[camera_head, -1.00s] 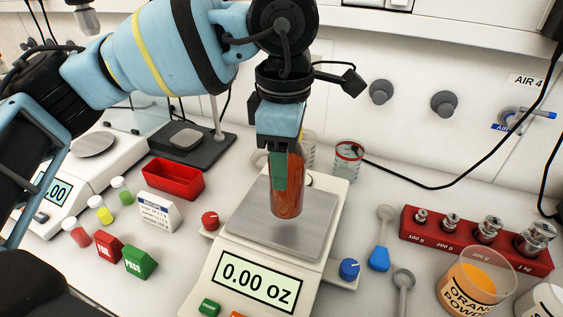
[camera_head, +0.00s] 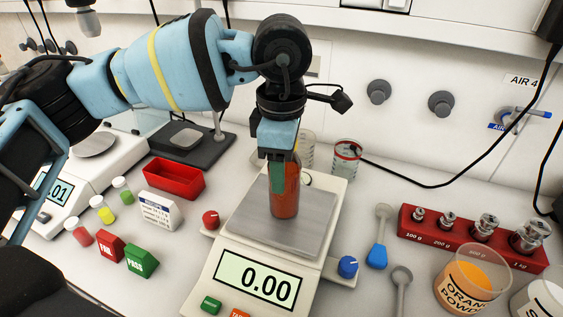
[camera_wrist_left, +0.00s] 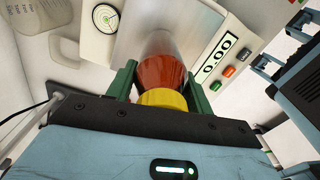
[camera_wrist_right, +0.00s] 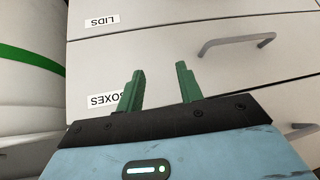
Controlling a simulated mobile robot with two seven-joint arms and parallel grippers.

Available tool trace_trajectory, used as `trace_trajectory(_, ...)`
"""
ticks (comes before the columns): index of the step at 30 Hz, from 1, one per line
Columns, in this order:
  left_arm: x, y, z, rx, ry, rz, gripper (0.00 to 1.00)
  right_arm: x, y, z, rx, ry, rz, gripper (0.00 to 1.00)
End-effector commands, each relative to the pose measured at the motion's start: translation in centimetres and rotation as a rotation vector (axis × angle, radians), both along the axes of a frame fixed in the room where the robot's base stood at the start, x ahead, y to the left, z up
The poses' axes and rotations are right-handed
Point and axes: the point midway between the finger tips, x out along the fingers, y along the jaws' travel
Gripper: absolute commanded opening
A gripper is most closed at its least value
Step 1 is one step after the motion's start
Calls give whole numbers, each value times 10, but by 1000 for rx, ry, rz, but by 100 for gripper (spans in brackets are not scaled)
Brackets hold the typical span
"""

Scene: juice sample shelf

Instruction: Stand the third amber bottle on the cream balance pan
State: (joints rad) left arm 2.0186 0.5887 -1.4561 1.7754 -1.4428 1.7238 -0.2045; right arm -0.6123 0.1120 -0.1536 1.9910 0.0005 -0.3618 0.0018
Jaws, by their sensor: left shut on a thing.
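The amber bottle (camera_head: 286,197) is upright over the metal pan (camera_head: 252,224) of the cream balance (camera_head: 230,249). Its base looks level with the pan, but I cannot tell if it bears on it. My left gripper (camera_head: 281,178) is shut on the bottle from above. In the left wrist view the bottle (camera_wrist_left: 160,68) with its yellow cap (camera_wrist_left: 162,98) is between the green fingers (camera_wrist_left: 160,85). The balance display (camera_head: 258,279) reads 0.00. My right gripper (camera_wrist_right: 160,85) is open and empty, facing drawers in the right wrist view; it is not in the head view.
A red weight rack (camera_head: 470,240) and an orange powder beaker (camera_head: 463,285) stand to the right. A red tray (camera_head: 175,182), small vials, and red FAIL (camera_head: 111,247) and green PASS (camera_head: 141,262) blocks stand to the left. A glass beaker (camera_head: 346,158) stands behind the balance.

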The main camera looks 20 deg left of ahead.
Motion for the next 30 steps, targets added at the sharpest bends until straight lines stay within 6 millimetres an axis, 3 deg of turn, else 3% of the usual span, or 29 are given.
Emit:
trace_trajectory(4,0,0,-3,-1,1,0,21,-1,0,-2,-1,4,0,36)
trace_trajectory(5,0,0,-4,0,1,0,53,-1,0,-2,-1,3,0,36)
trace_trajectory(10,0,0,-3,0,1,0,73,1,0,-1,-1,0,1,36)
trace_trajectory(22,0,0,6,-1,-2,1,73,8,0,3,0,-16,1,36)
trace_trajectory(30,1,-1,54,-1,-3,0,73,8,0,2,1,-16,0,36)
